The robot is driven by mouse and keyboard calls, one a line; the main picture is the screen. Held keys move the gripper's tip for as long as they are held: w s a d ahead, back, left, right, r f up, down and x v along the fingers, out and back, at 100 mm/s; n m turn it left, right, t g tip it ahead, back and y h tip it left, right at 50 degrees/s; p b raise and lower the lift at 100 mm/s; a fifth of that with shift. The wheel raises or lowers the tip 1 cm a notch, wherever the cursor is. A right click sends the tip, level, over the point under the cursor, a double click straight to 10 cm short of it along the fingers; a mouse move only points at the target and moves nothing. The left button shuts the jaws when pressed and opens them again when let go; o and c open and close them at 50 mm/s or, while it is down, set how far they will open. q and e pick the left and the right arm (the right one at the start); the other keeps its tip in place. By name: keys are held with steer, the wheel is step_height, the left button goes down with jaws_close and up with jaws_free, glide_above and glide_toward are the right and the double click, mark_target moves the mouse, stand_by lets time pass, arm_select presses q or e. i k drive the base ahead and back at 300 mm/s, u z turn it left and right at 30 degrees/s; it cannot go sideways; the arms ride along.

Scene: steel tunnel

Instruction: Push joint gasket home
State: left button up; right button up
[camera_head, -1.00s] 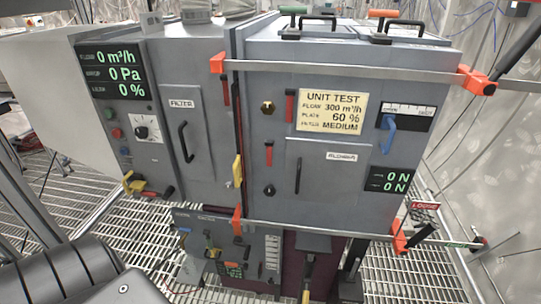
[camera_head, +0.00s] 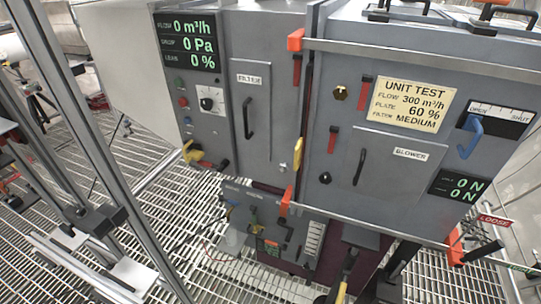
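A dark upright seam (camera_head: 307,85) runs between the filter box (camera_head: 272,40) and the blower box (camera_head: 400,195). A narrow dark strip shows in this seam and may be the gasket; how deep it sits I cannot tell. A yellow piece (camera_head: 298,152) is at the lower part of the seam. Orange clamp ends sit at the seam's top (camera_head: 296,39) and bottom (camera_head: 285,202), on two steel bars across the blower box. Neither of my grippers is in view.
A unit test plate (camera_head: 411,104) and a blue lever (camera_head: 471,137) are on the blower box. A red "LOOSE" tag (camera_head: 495,221) hangs at the right. Metal posts (camera_head: 85,120) rise at the left above a grating floor (camera_head: 165,215). A lower panel (camera_head: 262,213) sits beneath the boxes.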

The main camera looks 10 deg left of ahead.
mark_target(302, 145)
steer(key=k, duration=1.3)
steer(key=z, duration=0.35)
steer(key=i, duration=0.85)
steer(key=z, duration=0.75)
